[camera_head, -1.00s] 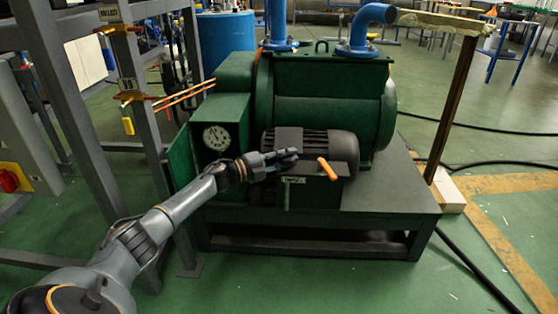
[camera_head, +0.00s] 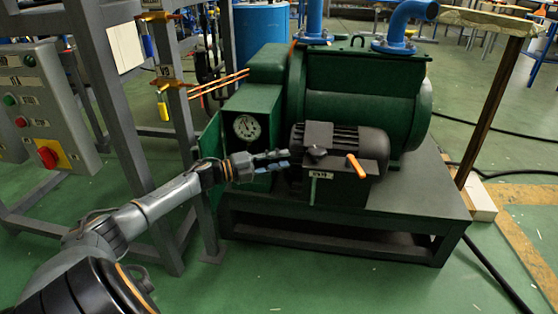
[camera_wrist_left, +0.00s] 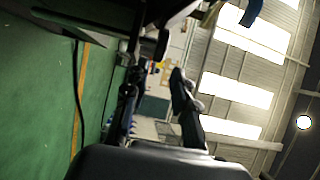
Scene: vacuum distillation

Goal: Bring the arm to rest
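My left arm comes in from the lower left of the head view. Its gripper (camera_head: 282,160) is just left of the black motor (camera_head: 340,150) and in front of the green pump housing. The orange-handled lever (camera_head: 356,167) on the motor's terminal box is to the right of the gripper, apart from it. In the left wrist view the two fingers of this gripper (camera_wrist_left: 158,85) stand apart with nothing between them. My right gripper is in neither view.
The green pump (camera_head: 360,95) stands on a dark metal base (camera_head: 430,200). A grey frame (camera_head: 125,125) and a control panel (camera_head: 45,110) with a red knob are at left. A wooden post (camera_head: 487,115) stands at right. Green floor is open in front.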

